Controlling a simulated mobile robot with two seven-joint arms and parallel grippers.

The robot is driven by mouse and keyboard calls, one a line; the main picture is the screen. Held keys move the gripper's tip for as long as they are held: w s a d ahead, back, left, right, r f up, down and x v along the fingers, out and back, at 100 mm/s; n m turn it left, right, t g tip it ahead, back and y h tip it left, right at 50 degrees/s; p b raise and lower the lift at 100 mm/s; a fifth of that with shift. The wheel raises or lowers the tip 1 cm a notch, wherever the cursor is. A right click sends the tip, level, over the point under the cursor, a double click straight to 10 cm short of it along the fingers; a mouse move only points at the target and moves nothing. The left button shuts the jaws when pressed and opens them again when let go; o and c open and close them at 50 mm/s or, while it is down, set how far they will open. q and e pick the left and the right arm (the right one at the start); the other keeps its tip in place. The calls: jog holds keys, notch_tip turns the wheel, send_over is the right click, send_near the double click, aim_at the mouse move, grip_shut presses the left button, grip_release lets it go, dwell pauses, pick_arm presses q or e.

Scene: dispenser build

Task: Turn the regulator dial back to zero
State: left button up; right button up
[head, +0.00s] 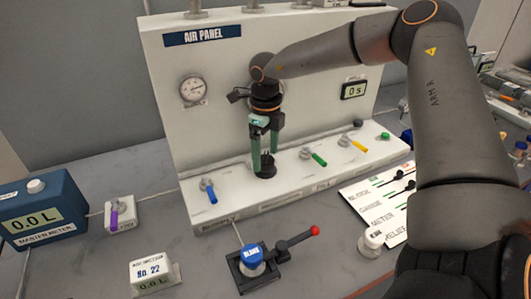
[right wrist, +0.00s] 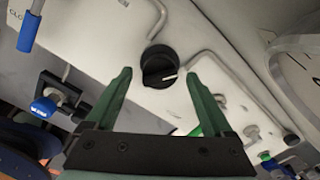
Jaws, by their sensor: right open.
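The regulator dial (head: 267,168) is a black round knob on the ledge of the air panel, partly hidden by my right gripper. In the right wrist view the dial (right wrist: 158,66) shows a white pointer line directed to the right of the picture. My right gripper (head: 265,160) points down over the dial with its green fingers apart, one on each side. In the right wrist view the fingertips (right wrist: 157,76) are open, with the dial between and just beyond them; I cannot tell whether they touch it. My left gripper is not in view.
A round gauge (head: 193,90) and a display reading 0 s (head: 355,90) are on the air panel (head: 320,60). Blue (head: 211,192), green (head: 318,158) and yellow (head: 358,145) valve levers flank the dial. A black lever with a red knob (head: 314,231) stands in front.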

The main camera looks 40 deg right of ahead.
jog(key=shift+f, duration=0.35)
jog(key=shift+c, duration=0.3)
